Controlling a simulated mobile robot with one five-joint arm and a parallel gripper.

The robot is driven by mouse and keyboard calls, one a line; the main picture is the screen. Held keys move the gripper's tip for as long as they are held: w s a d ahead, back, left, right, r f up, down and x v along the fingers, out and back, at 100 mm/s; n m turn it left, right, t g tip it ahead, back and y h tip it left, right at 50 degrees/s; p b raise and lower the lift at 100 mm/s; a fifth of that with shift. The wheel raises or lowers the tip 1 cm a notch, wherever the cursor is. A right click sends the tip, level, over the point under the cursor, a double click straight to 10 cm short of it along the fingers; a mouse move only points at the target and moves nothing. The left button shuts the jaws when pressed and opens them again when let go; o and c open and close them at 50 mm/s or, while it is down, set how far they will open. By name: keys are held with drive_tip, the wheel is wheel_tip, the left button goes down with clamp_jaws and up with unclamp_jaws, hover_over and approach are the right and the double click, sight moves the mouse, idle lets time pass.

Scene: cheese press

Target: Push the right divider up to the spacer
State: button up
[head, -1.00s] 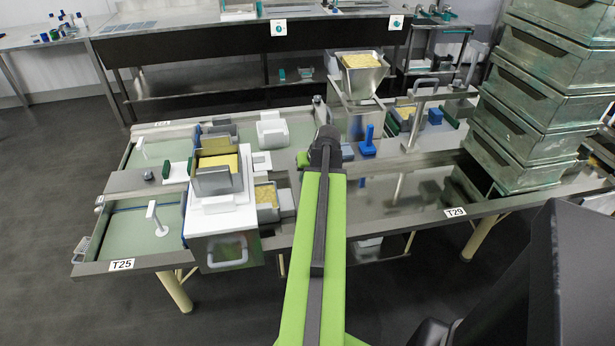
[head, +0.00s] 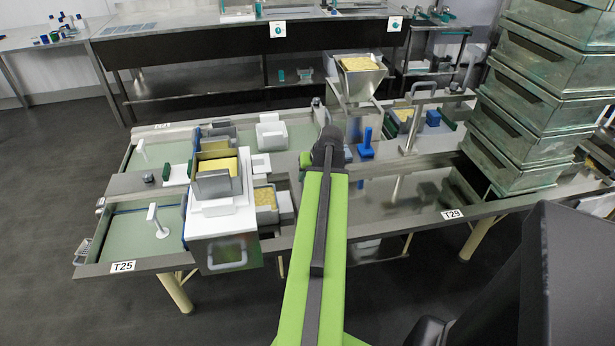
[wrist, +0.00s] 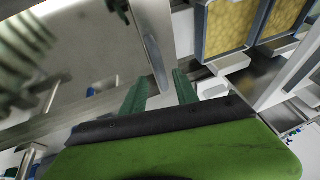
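I cannot tell for certain which part is the right divider or the spacer. On the table stands a white block assembly (head: 219,216) with yellow curd (head: 217,167) between grey plates. My arm reaches forward over the table, and its end hides my gripper in the head view. In the wrist view my gripper (wrist: 160,86) shows two dark green fingers, spread apart. A thin grey metal plate (wrist: 153,47) hangs down toward the gap between them; whether it touches a finger is unclear. Two yellow curd-filled compartments (wrist: 232,25) lie to the upper right.
A metal hopper of curd (head: 358,74) stands beyond my arm, with a blue handled tool (head: 366,146) before it. A tall stack of metal bins (head: 535,100) blocks the right. A white block (head: 271,134) lies left of my arm. Bare metal table (head: 410,195) lies right of it.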

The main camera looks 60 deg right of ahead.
drive_tip(key=p+v, duration=1.3)
drive_tip(key=v, duration=0.2)
drive_tip(key=shift+r, duration=0.3)
drive_tip(key=shift+s, duration=0.15)
